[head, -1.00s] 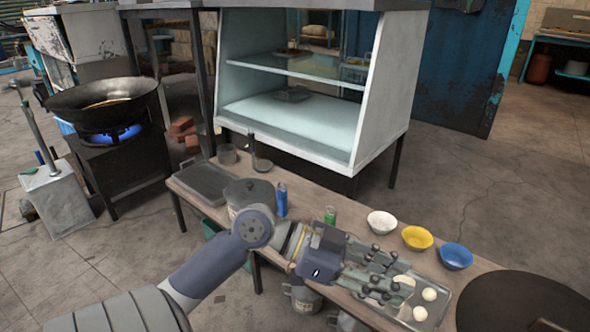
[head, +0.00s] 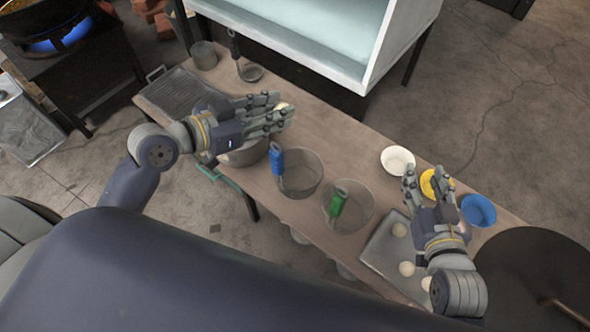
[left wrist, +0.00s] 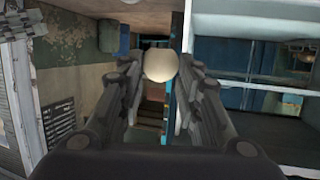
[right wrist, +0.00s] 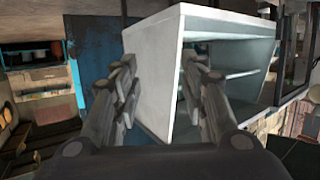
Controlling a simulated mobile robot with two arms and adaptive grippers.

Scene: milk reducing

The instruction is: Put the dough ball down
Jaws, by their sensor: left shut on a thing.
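My left gripper (head: 279,113) is shut on a pale dough ball (head: 283,107) at its fingertips. In the left wrist view the round dough ball (left wrist: 161,65) sits between the two fingers. The gripper is held above the table, near a round pot (head: 246,156) partly hidden under the hand. More dough balls (head: 400,229) lie on a grey tray (head: 377,252) at the right.
Two clear bowls stand mid-table, one with a blue-handled tool (head: 277,162), one with a green-handled tool (head: 337,203). A ridged tray (head: 180,94) is at the left end.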

